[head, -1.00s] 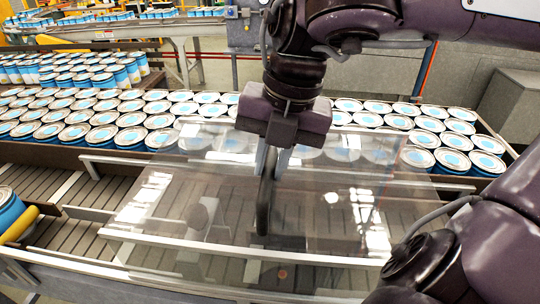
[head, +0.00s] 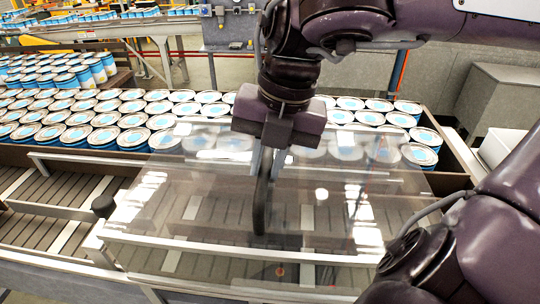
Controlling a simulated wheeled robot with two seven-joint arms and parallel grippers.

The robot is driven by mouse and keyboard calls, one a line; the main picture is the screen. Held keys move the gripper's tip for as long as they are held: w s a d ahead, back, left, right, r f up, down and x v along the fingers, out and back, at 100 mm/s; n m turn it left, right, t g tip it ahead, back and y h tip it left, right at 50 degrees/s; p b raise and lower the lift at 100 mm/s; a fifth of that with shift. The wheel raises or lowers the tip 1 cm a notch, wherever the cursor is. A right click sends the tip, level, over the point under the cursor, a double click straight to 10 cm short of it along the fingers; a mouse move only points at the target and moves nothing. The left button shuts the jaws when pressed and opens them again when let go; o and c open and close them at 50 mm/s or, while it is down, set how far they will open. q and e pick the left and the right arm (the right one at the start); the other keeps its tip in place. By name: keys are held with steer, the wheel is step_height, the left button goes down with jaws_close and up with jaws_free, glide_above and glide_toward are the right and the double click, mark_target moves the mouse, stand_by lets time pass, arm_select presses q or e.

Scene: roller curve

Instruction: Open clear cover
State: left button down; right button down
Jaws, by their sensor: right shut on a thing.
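The clear cover (head: 330,215) is a transparent panel over the slatted conveyor, in the middle of the head view. It looks tilted, with its pale front edge (head: 200,246) low; how far it is raised I cannot tell. A dark bar handle (head: 262,198) stands on the cover. My right gripper (head: 269,160) comes down from above and is shut on the handle near its upper end. The fingertips are partly hidden against the handle. My left gripper is not in view.
Rows of blue-and-white cans (head: 105,120) fill the conveyor behind the cover. A slatted conveyor (head: 50,205) with metal rails lies at the left. A grey box (head: 497,95) stands at the back right. My other purple arm links fill the lower right.

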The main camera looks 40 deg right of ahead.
steer(key=shift+r, duration=0.1)
steer(key=c, duration=1.4)
jaws_free()
steer(key=shift+w, duration=0.1)
steer(key=shift+o, duration=0.2)
step_height(320, 180, up, 8)
steer(key=s, duration=0.1)
steer(key=shift+d+f+b, duration=0.2)
steer(key=shift+d+b, duration=0.1)
steer(key=shift+d, duration=0.15)
steer(key=shift+s+f, duration=0.15)
